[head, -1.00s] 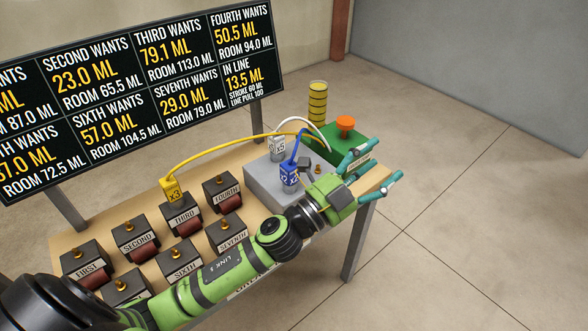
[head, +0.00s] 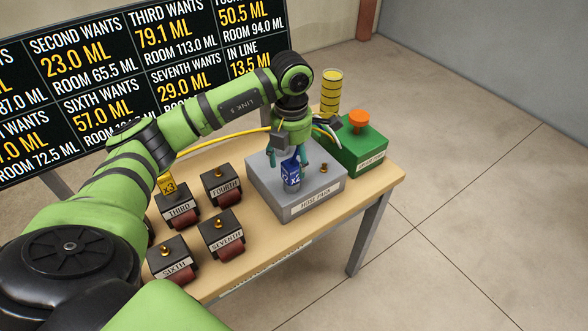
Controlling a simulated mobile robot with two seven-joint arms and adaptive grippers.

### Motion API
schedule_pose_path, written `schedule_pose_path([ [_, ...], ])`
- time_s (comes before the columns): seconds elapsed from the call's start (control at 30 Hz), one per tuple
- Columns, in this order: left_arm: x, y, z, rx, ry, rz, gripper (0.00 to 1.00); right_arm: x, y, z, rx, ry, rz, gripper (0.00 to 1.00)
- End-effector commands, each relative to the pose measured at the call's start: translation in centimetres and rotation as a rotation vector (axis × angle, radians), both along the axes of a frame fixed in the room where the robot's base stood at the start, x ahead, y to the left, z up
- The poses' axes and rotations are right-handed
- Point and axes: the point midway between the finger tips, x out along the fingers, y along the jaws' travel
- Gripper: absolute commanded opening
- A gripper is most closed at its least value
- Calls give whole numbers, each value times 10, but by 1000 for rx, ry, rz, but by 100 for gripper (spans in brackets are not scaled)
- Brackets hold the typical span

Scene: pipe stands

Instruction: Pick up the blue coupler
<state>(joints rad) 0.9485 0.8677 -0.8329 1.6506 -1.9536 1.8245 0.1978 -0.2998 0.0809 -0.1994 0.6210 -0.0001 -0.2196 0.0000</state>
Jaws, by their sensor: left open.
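The blue coupler (head: 292,176), marked x2 and x4, stands upright on the grey hose park block (head: 262,188). My left gripper (head: 289,162) points down over the block, with its teal fingers open at the coupler's upper part. One finger shows to the left of the coupler and one to the right at its top. I cannot tell whether they touch it. The blue hose is mostly hidden by the gripper. My right gripper is not in view.
A yellow coupler (head: 167,184) sits on the third stand (head: 179,208); its yellow hose runs behind my arm. The green box (head: 362,148) with an orange button (head: 358,119) stands right of the block. The table's (head: 345,205) front right is clear.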

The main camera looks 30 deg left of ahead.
Motion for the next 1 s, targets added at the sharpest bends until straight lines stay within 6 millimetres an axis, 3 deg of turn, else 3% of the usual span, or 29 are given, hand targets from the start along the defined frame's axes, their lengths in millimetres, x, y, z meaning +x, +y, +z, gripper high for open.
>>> schedule_pose_path([
  [0.3,5,5,-38,-3,5,-1,69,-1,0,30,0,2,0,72],
  [0.43,5,5,-55,-5,2,-2,69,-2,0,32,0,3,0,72],
  [0.7,6,5,-61,-5,-1,-3,69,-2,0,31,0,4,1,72],
  [0.73,6,5,-61,-5,-1,-3,65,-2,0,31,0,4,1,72],
  [0.87,6,5,-61,-5,-1,-3,13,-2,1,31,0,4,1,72],
  [1.0,6,5,-61,-5,-2,-3,12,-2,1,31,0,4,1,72],
])
